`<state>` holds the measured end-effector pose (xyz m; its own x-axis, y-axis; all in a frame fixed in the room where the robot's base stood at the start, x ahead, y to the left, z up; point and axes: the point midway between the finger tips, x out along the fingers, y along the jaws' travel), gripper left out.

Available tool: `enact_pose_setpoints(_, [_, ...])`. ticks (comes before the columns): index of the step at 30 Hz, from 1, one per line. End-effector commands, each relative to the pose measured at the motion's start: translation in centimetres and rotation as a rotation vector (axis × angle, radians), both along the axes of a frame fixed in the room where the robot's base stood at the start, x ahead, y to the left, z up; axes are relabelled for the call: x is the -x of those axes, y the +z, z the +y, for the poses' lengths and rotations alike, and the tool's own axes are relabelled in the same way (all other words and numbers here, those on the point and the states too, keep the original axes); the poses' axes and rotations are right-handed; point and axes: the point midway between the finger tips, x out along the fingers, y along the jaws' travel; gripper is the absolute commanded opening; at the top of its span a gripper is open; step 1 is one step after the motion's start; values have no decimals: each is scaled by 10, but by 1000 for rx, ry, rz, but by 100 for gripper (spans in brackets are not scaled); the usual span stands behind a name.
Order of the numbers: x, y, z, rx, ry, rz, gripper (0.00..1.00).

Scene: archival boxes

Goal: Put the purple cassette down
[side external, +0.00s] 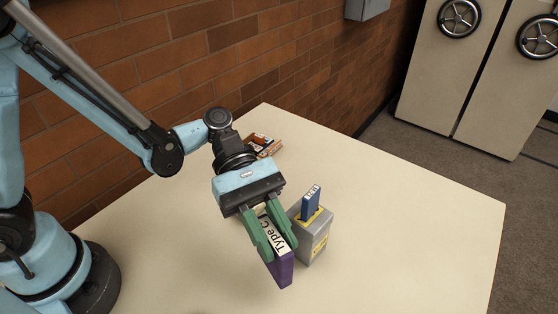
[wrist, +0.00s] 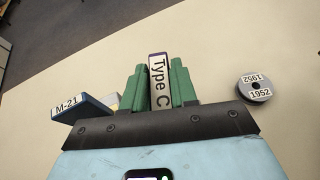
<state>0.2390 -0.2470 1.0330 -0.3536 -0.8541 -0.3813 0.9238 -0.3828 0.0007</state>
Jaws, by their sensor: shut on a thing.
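The purple cassette (side external: 283,271) has a white label reading "Type C". My gripper (side external: 276,243) is shut on it, with one green finger on each side. The cassette hangs upright below the fingers, and I cannot tell whether its lower end touches the table. In the wrist view the cassette (wrist: 159,72) stands between the two green fingers, label facing the camera. The side view hides part of it behind the fingers.
Close on the right stands a grey box (side external: 317,243) with a blue cassette (side external: 311,201) in its top. A grey reel marked 1952 (wrist: 255,88) lies on the table (side external: 420,230). A small wooden tray (side external: 275,148) sits behind. The table's right side is clear.

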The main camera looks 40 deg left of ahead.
Motion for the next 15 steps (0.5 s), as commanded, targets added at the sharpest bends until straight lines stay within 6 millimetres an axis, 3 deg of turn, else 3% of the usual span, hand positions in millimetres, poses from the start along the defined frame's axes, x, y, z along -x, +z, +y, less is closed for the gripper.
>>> enact_pose_setpoints(15, [-1,-39,0,1,0,0,0])
